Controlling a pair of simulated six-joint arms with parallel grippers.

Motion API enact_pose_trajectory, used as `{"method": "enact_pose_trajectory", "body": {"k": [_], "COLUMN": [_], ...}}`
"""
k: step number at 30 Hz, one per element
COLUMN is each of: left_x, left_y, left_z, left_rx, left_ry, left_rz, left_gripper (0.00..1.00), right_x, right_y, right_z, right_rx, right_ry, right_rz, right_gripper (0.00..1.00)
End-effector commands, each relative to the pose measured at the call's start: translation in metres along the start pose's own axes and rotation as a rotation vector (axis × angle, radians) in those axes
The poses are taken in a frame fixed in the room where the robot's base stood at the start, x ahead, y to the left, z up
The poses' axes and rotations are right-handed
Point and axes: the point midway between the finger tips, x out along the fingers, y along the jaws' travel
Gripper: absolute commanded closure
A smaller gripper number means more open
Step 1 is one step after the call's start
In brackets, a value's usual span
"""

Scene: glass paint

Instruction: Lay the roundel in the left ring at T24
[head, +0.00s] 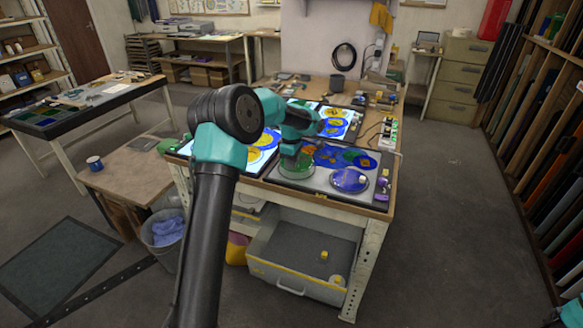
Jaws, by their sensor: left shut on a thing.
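My left gripper (290,154) is over the near light panel on the workbench, partly hidden by its own arm. It is shut on a pale green round glass roundel (296,169), low over the panel. I cannot tell if the roundel touches the panel, and no T24 label or ring outline is readable. A dark blue glass disc (349,181) lies to the right with a small pale knob on it. My right gripper is not in view.
The workbench (330,205) holds lit panels with blue and yellow glass (334,127), and small items along its right edge. An open grey drawer (300,255) juts out below. A bucket (163,232) stands at left.

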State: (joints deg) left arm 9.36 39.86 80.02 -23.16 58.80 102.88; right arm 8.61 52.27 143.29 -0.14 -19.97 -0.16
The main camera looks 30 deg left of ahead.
Motion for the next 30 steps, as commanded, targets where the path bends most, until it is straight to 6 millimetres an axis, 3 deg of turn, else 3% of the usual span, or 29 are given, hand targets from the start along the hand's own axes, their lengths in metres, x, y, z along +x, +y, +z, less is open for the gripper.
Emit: {"method": "enact_pose_trajectory", "body": {"k": [6,16,24,30], "left_x": [0.002,0.003,0.032,0.037], "left_y": [0.017,0.017,0.017,0.017], "left_z": [-0.006,-0.007,-0.007,-0.007], "left_rx": [0.000,0.001,0.001,0.001], "left_ry": [-0.001,-0.001,0.000,0.000], "left_rz": [0.001,0.000,-0.002,0.001], "left_gripper": [1.00,1.00,1.00,1.00], "right_x": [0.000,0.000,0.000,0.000], "right_y": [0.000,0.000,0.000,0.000], "right_z": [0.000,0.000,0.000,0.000], "right_rx": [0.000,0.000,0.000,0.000], "right_ry": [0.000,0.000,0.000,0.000], "right_rz": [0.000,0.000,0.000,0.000], "right_gripper": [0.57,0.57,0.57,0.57]}}
